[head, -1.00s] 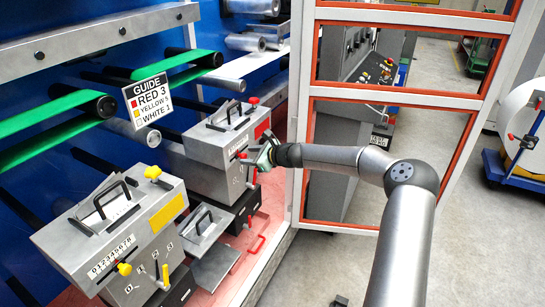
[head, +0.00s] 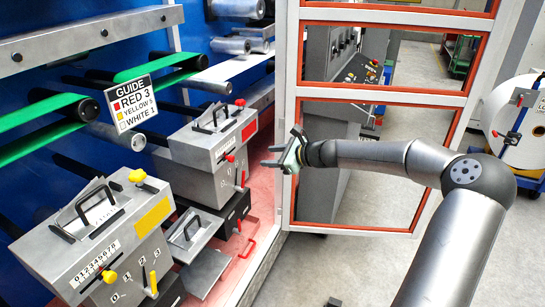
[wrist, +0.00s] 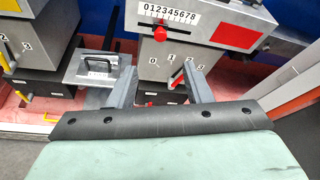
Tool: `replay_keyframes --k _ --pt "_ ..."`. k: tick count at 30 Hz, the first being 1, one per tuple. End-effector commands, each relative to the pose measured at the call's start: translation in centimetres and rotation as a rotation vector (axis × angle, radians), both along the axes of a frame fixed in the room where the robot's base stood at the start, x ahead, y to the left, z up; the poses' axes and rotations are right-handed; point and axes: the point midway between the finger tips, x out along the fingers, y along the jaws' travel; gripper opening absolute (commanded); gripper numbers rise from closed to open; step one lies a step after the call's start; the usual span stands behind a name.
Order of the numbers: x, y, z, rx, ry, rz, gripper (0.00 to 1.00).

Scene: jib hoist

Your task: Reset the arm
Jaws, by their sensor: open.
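My gripper (head: 278,155) is open and empty in the head view, in front of the white door frame and to the right of the red-marked grey box (head: 215,145), apart from it. The arm reaches in from the lower right. In the wrist view the two grey fingers of my gripper (wrist: 160,85) stand wide apart. Behind them is the red-marked box (wrist: 205,22), with a 0 to 8 scale, a red slider and a red lever on a lower numbered scale.
A yellow-marked grey box (head: 95,235) stands at the lower left. A guide sign (head: 134,108) reads red 3, yellow 5, white 1. An orange-edged glass door (head: 375,150) stands behind my arm. Open floor (head: 320,270) lies below. A white roll (head: 515,120) is at the right.

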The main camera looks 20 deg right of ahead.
Motion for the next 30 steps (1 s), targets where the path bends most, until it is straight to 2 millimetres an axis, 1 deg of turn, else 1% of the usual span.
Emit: replay_keyframes --k 9,11,14,15,17,18,20,21,23,24,25,26,27,29,30 --pt "0.0 0.0 0.0 -0.001 0.000 0.000 0.45" --pt "-0.6 2.0 -0.6 -0.062 0.003 0.056 0.45" --pt "-3.0 6.5 -2.5 -0.230 0.007 0.213 0.45" --pt "-4.6 8.5 -3.5 -0.326 0.007 0.302 0.45" --pt "-7.9 11.4 -5.1 -0.491 0.002 0.466 0.45" --pt "-10.2 12.7 -5.9 -0.602 -0.005 0.578 0.45" --pt "-13.8 14.0 -6.7 -0.751 -0.017 0.738 0.45" --pt "-16.2 14.4 -6.9 -0.842 -0.028 0.843 0.45" --pt "-19.8 14.7 -6.8 -0.967 -0.047 0.991 0.45" --pt "-22.1 14.6 -6.5 -1.043 -0.062 1.088 0.45" --pt "-23.8 14.4 -6.2 -1.097 -0.074 1.158 0.45" --pt "-25.6 14.2 -5.8 -1.145 -0.086 1.225 0.45" --pt "-27.8 13.8 -5.3 -1.203 -0.106 1.312 0.45" --pt "-31.0 13.1 -4.5 -1.275 -0.139 1.431 0.45" --pt "-33.0 12.7 -4.1 -1.313 -0.163 1.503 0.45"
